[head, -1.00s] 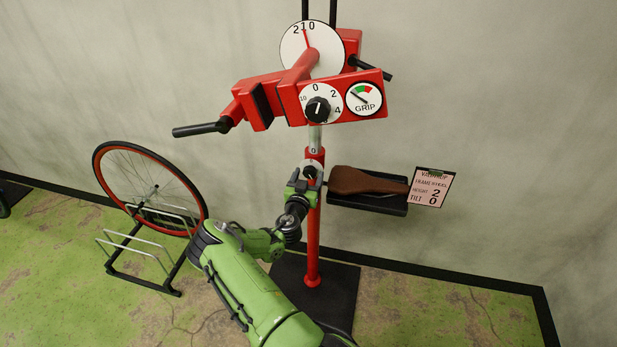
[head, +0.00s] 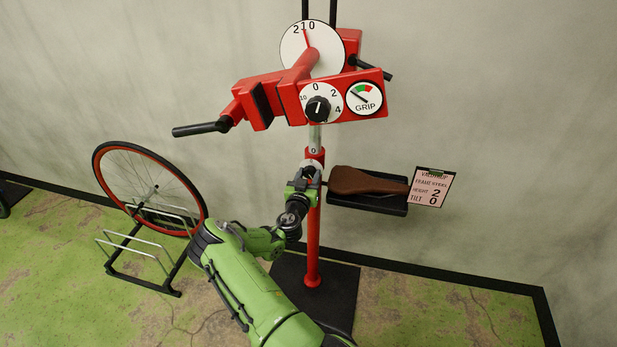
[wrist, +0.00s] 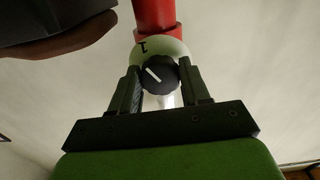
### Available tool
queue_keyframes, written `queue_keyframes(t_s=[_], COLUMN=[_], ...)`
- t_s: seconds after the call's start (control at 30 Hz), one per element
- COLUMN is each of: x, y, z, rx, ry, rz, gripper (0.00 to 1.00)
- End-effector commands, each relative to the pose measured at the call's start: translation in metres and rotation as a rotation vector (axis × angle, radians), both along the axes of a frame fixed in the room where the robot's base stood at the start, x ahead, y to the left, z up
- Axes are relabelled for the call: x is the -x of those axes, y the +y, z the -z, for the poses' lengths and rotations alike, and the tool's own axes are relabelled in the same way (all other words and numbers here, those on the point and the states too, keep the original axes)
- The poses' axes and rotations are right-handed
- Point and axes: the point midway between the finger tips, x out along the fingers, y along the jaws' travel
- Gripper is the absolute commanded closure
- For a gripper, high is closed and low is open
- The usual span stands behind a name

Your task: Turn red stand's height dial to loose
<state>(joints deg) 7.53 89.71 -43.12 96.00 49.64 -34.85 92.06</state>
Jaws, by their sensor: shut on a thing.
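The red stand (head: 313,235) rises from a dark base plate, with its red clamp head at the top. Its height dial is a black knob with a white pointer line on a pale round face, seen in the wrist view (wrist: 159,75). The face shows a mark "1"; the other marks are hidden. The pointer slants to the upper left in that view. My gripper (wrist: 160,88) has its two fingers on either side of the knob and is shut on it. In the head view my gripper (head: 305,178) covers most of the dial.
A tray (head: 365,203) with a brown saddle (head: 360,181) sits just right of the stand. A pink card (head: 432,187) reads height 2, tilt 0. The clamp head (head: 270,98) with its dials is above. A wheel in a rack (head: 150,190) stands left.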

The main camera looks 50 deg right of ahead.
Motion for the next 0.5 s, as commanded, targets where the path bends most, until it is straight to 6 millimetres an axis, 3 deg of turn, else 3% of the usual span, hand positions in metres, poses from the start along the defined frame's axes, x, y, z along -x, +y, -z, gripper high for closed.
queue_keyframes(t_s=[0.5], x=[0.0008], y=[-0.0002], z=[0.0011], rx=[0.162], ry=[0.377], rz=[0.000], gripper=[0.84])
